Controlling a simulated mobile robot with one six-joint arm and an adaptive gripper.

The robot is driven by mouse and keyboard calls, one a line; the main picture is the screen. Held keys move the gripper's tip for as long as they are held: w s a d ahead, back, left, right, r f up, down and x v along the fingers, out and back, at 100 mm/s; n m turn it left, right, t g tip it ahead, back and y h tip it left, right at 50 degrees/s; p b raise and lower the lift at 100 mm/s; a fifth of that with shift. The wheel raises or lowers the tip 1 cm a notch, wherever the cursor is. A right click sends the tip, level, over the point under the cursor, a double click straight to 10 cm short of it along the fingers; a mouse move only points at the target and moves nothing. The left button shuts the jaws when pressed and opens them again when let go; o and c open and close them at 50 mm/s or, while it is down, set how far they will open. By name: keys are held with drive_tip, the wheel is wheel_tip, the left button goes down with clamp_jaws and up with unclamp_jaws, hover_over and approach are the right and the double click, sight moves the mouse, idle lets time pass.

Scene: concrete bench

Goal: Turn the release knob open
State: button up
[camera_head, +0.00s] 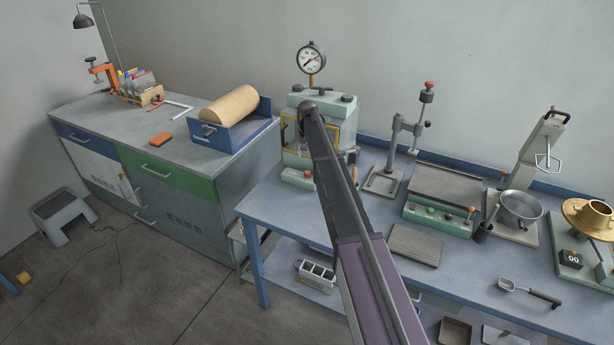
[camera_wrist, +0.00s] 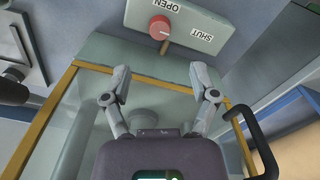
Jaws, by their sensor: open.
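The red release knob (camera_wrist: 160,28) sits on a pale plate (camera_wrist: 190,14) in the wrist view. The plate reads OPEN on the left and SHUT on the right, both upside down in the picture. A thin light mark on the knob seems to point right, toward SHUT. My gripper (camera_wrist: 160,73) is open and empty, its fingers apart and short of the knob. In the head view, a red knob (camera_head: 307,173) shows low on the front of the pale green machine (camera_head: 345,108). My arm covers part of that machine and hides the gripper there.
A yellow-framed clear panel (camera_wrist: 75,120) and a black handle (camera_wrist: 262,150) are close to my gripper. A gauge (camera_head: 312,58) tops the machine. A press stand (camera_head: 395,150) and a flat-topped unit (camera_head: 455,190) stand to its right on the blue bench (camera_head: 480,285).

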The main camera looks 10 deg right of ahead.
sight(307, 172)
drive_tip(key=shift+f+b, duration=3.9)
drive_tip(key=shift+f, duration=0.3)
clamp_jaws()
